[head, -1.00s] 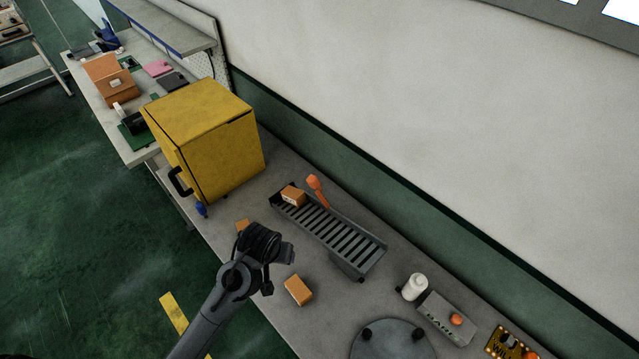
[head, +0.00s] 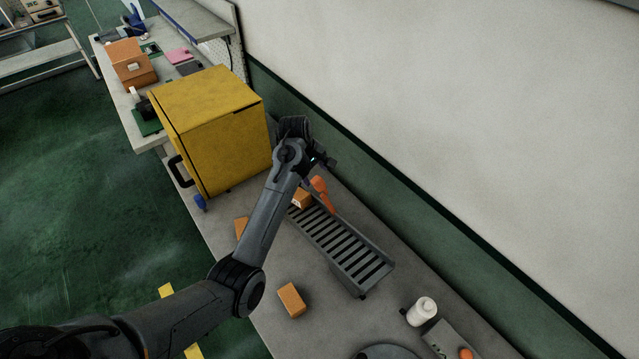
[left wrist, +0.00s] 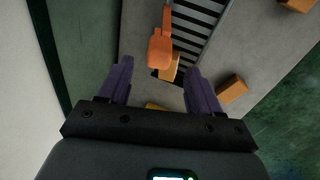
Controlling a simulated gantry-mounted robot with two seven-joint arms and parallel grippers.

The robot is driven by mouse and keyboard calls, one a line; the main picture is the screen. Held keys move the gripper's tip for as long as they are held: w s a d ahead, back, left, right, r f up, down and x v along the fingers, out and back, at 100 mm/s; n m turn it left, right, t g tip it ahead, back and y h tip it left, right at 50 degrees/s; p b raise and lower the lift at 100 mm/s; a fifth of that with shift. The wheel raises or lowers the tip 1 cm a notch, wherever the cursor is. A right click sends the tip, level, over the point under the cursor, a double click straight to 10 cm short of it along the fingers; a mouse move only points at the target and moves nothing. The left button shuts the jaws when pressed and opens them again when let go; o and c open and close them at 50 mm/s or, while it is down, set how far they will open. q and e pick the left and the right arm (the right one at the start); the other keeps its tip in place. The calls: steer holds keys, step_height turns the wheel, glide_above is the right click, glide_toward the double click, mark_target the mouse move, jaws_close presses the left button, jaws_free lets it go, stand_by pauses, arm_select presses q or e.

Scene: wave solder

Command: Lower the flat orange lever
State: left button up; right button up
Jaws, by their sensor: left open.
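The flat orange lever (head: 321,190) stands at the far side of the slatted grey conveyor (head: 345,247), near its upper left end. It slants upward from the conveyor's edge. My left gripper (head: 325,160) is just behind and above the lever's tip, apart from it. In the left wrist view my left gripper (left wrist: 158,88) is open, with its two purple-grey fingers spread and nothing between the tips. The lever's broad orange head (left wrist: 160,48) shows ahead of the fingers, roughly centred between them. My right gripper is not in view.
A small orange-brown box (head: 302,198) sits on the conveyor's end close to the lever. Another box (head: 291,300) lies on the bench in front. The yellow cabinet (head: 215,130) stands left of my left arm, and the wall runs close behind. A white bottle (head: 422,311) stands at right.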

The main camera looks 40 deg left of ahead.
mark_target(317, 181)
arm_select(q)
steer(key=x, duration=0.7)
steer(key=shift+w+f, duration=0.1)
steer(key=shift+f, duration=0.3)
jaws_close()
